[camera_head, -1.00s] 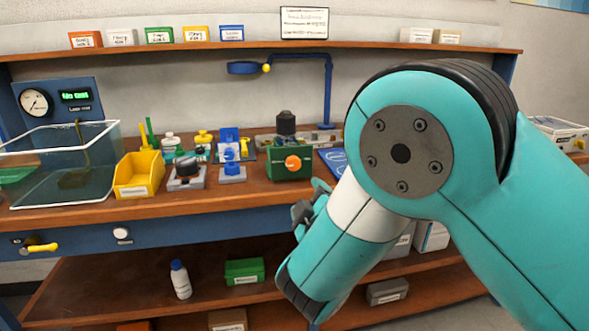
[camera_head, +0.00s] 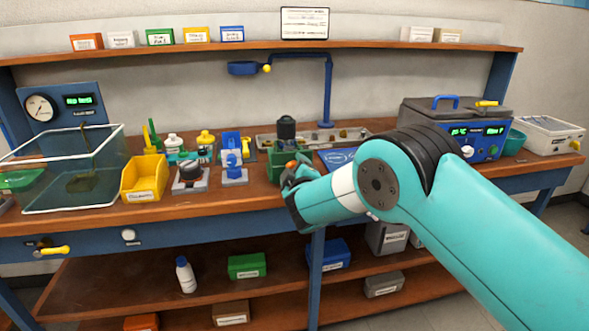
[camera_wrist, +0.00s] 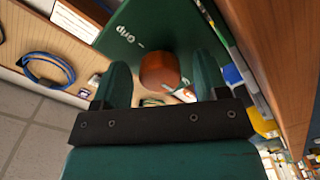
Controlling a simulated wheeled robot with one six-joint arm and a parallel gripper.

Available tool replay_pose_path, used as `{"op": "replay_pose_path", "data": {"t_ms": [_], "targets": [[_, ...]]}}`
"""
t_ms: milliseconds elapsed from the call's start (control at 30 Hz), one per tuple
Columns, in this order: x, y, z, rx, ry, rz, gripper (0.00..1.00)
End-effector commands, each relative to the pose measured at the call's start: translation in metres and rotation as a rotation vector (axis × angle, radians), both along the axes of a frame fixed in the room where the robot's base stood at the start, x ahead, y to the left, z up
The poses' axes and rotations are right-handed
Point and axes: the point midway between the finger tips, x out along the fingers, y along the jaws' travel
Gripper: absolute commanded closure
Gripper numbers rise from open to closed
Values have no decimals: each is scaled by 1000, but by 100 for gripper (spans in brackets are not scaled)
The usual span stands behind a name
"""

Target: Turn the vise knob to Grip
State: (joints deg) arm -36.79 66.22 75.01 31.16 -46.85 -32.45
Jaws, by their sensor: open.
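The vise is a green block (camera_head: 278,172) on the bench, mostly hidden behind my gripper in the head view. Its orange knob (camera_wrist: 159,72) shows in the wrist view on the green face, beside the printed word "Grip" (camera_wrist: 124,40). In the head view only a sliver of the knob shows. My gripper (camera_head: 290,180) is in front of the vise. In the wrist view my gripper (camera_wrist: 165,82) is open, with one finger on each side of the knob. I cannot tell whether the fingers touch it.
A blue fixture (camera_head: 233,168) and a black-knobbed device (camera_head: 190,176) stand left of the vise. A yellow bin (camera_head: 144,178) is farther left. A grey and blue machine (camera_head: 460,130) stands at the right. A dark jar-like part (camera_head: 286,128) rises behind the vise.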

Motion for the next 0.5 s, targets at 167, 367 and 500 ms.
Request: {"op": "replay_pose_path", "data": {"t_ms": [167,367,500], "targets": [[1,0,0,0,1,1,33],[1,0,0,0,1,1,58],[1,0,0,0,0,0,82]]}}
